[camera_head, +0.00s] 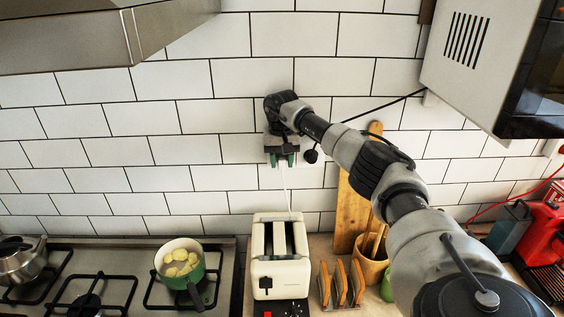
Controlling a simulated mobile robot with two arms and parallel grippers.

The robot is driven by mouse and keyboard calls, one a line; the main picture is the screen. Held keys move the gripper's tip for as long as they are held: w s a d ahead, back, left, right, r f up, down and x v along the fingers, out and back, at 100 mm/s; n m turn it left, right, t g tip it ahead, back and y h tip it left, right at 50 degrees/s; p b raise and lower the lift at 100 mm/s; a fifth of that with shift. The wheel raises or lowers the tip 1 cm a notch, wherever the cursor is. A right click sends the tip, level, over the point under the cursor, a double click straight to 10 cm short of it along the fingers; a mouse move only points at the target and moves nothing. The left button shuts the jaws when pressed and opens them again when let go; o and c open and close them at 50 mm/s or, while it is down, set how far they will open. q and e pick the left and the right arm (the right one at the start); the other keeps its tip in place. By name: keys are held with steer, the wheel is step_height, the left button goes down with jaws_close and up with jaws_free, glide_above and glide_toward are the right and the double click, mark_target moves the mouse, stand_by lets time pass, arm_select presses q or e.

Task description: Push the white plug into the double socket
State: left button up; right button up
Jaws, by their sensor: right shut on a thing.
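My right gripper (282,160) is at the tiled wall above the toaster, with its green-tipped fingers pointing down. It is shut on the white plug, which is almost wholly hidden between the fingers. A thin white cord (287,191) hangs from there down to the cream toaster (279,254). Whether the plug touches a socket cannot be told. My left gripper is not in view.
A wooden board (352,205) leans on the wall beside my right arm. A toast rack (341,284) stands right of the toaster. A green pot (180,265) sits on the hob at left. A microwave (483,60) hangs upper right, the range hood (70,38) upper left.

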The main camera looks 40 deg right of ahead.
steer(key=shift+w+d, duration=0.25)
steer(key=shift+w, duration=0.1)
steer(key=shift+r, duration=0.1)
steer(key=o, duration=1.2)
steer(key=shift+w, duration=0.1)
steer(key=shift+r, duration=0.1)
